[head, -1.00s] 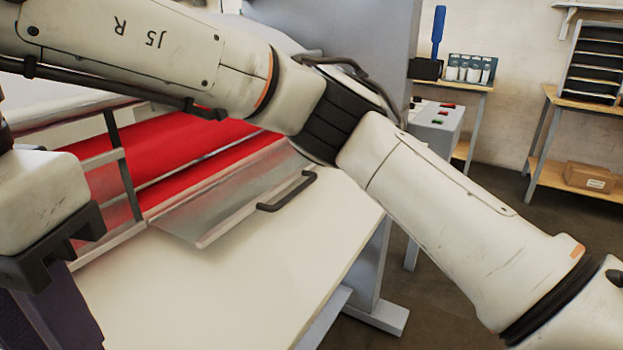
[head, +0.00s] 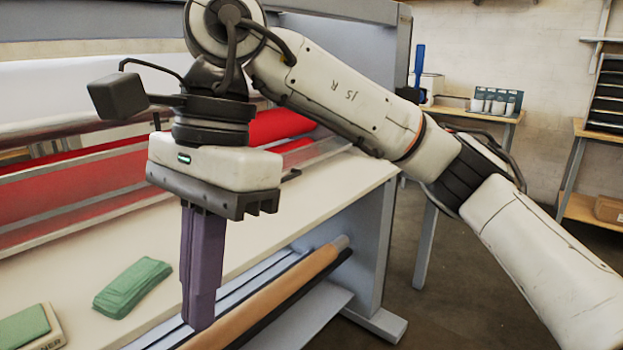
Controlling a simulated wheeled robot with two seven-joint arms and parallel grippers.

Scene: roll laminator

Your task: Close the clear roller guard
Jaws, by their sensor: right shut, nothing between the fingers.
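The clear roller guard (head: 322,149) shows to the right of my right gripper, as a see-through panel low in front of the red rollers (head: 275,125). It lies tilted down toward the white table, so it looks open. Part of its dark handle (head: 291,175) shows just past the gripper body; the rest of the handle and the guard's middle are hidden behind my right gripper and arm. My right gripper (head: 199,326) points down with its purple fingers shut and empty, in front of the table's front edge and apart from the guard. My left gripper is out of view.
Green cloths (head: 132,287) and a green-topped block (head: 25,326) lie on the white table (head: 75,275) at the left. A brown roll (head: 275,305) sits below the front edge. The grey side frame (head: 375,95) stands at the right. A shelf and side table are behind.

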